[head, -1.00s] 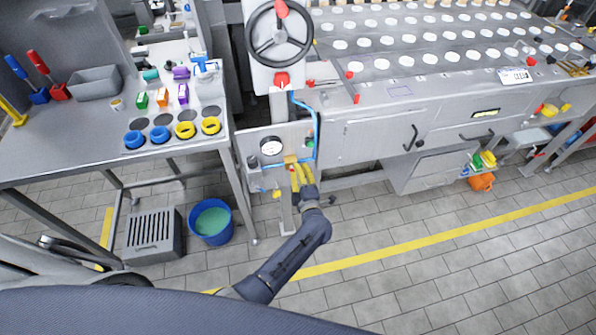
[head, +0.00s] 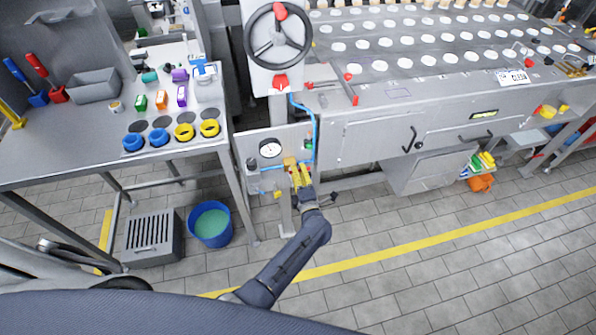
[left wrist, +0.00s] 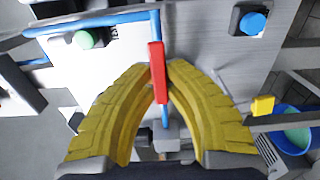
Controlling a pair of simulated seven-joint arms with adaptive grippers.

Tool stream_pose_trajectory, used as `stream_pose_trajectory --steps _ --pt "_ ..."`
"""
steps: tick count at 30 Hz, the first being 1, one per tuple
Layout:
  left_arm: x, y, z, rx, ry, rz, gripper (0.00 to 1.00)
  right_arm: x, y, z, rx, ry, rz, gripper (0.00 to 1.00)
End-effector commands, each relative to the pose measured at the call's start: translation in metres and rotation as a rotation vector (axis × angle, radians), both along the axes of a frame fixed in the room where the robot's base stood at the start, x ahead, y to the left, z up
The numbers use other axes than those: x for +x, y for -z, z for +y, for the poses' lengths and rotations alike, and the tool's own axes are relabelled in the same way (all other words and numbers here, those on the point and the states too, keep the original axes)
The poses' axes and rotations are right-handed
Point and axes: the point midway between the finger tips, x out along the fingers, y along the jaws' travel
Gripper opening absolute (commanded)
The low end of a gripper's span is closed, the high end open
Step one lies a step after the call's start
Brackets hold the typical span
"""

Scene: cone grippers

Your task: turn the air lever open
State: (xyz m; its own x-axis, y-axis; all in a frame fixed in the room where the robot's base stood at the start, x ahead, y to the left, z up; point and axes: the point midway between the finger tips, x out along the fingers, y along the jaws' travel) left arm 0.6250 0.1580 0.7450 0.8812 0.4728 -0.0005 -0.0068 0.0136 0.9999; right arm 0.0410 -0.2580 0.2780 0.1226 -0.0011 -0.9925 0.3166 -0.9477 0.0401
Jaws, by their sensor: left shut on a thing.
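The red air lever (left wrist: 157,72) shows in the left wrist view, lying roughly along a blue pipe (left wrist: 156,24). My left gripper (left wrist: 163,75) has yellow fingers, shut on the lever with one finger on each side. In the head view this gripper (head: 298,170) is at the lower right of a grey panel (head: 252,152) with a round gauge (head: 270,148). There the fingers hide the lever. My right gripper is not in view.
The panel also carries a green button (left wrist: 88,38) and a blue knob (left wrist: 252,23). A red-pointer handwheel (head: 279,35) is above. A blue bucket (head: 210,224) stands on the floor to the left.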

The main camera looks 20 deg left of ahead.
Motion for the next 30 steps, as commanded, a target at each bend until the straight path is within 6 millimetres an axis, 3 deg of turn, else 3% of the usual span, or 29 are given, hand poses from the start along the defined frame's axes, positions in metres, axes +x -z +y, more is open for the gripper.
stream_pose_trajectory --steps 2,3,9,19,30 --pt "0.000 0.000 0.001 0.000 -0.003 -0.001 0.00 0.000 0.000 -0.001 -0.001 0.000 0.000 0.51" --pt "0.000 0.000 0.001 0.000 -0.003 -0.001 0.15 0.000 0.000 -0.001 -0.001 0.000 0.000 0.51" --pt "0.000 0.000 0.001 0.000 -0.002 -0.001 0.36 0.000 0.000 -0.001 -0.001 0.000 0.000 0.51" --pt "-0.005 0.000 -0.003 0.000 0.000 0.001 0.36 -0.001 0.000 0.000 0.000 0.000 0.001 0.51" --pt "-0.048 0.000 -0.025 -0.003 -0.002 0.001 0.36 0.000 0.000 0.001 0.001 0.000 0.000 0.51"
